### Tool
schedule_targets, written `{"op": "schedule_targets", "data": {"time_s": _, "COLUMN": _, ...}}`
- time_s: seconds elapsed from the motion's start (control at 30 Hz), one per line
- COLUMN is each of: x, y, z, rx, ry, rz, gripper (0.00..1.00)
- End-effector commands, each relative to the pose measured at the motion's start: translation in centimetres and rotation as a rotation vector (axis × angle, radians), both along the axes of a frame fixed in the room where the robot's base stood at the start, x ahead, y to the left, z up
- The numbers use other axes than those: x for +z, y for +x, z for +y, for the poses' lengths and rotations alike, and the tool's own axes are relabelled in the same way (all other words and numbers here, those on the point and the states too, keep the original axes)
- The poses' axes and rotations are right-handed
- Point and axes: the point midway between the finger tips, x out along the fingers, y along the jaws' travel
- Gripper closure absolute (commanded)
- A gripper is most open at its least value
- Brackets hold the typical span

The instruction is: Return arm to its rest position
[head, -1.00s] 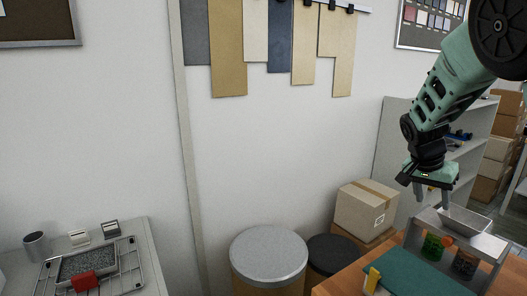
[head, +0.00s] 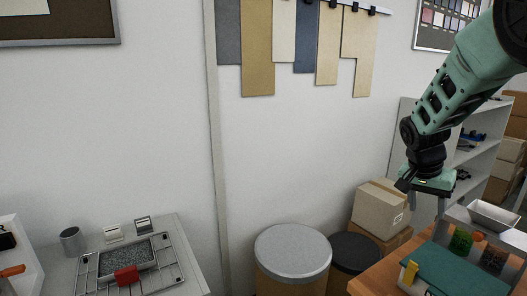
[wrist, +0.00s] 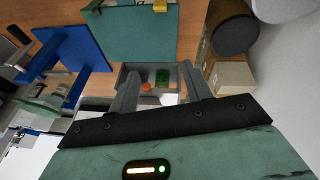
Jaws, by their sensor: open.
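My green arm reaches in from the upper right of the head view. My gripper (head: 428,204) points down above the wooden table, with its two grey fingers apart and nothing between them. In the wrist view my gripper (wrist: 158,88) also shows its fingers spread. Beyond them in that view are a green jar (wrist: 162,77) and an orange item (wrist: 147,86) in a grey stand. In the head view the stand (head: 480,225), with a metal tray (head: 493,214) on top, is to the right of my gripper, apart from it.
A teal mat (head: 455,272) with a yellow-topped item (head: 409,274) lies on the wooden table. Cardboard boxes (head: 381,209), a grey-lidded drum (head: 292,251) and a dark drum (head: 354,248) stand left of it. A bench with a wire rack and red block (head: 126,276) is at the lower left.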

Motion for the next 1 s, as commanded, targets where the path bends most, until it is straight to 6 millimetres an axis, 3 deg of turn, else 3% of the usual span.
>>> {"op": "schedule_targets", "data": {"time_s": 0.27, "x": -1.2, "y": -3.1, "z": 6.1, "rx": 0.196, "ry": 0.108, "rz": 0.060, "gripper": 0.51}}
{"op": "schedule_targets", "data": {"time_s": 0.47, "x": -1.6, "y": -7.6, "z": 12.8, "rx": 0.449, "ry": 0.207, "rz": 0.115, "gripper": 0.51}}
{"op": "schedule_targets", "data": {"time_s": 0.57, "x": -1.6, "y": -11.8, "z": 17.2, "rx": 0.652, "ry": 0.260, "rz": 0.150, "gripper": 0.51}}
{"op": "schedule_targets", "data": {"time_s": 0.7, "x": -1.5, "y": -19.9, "z": 22.6, "rx": 1.006, "ry": 0.300, "rz": 0.202, "gripper": 0.51}}
{"op": "schedule_targets", "data": {"time_s": 0.8, "x": -1.7, "y": -25.1, "z": 24.5, "rx": 1.231, "ry": 0.291, "rz": 0.235, "gripper": 0.51}}
{"op": "schedule_targets", "data": {"time_s": 0.9, "x": -2.1, "y": -29.0, "z": 25.2, "rx": 1.398, "ry": 0.268, "rz": 0.262, "gripper": 0.51}}
{"op": "schedule_targets", "data": {"time_s": 1.0, "x": -2.4, "y": -31.1, "z": 25.3, "rx": 1.492, "ry": 0.247, "rz": 0.279, "gripper": 0.51}}
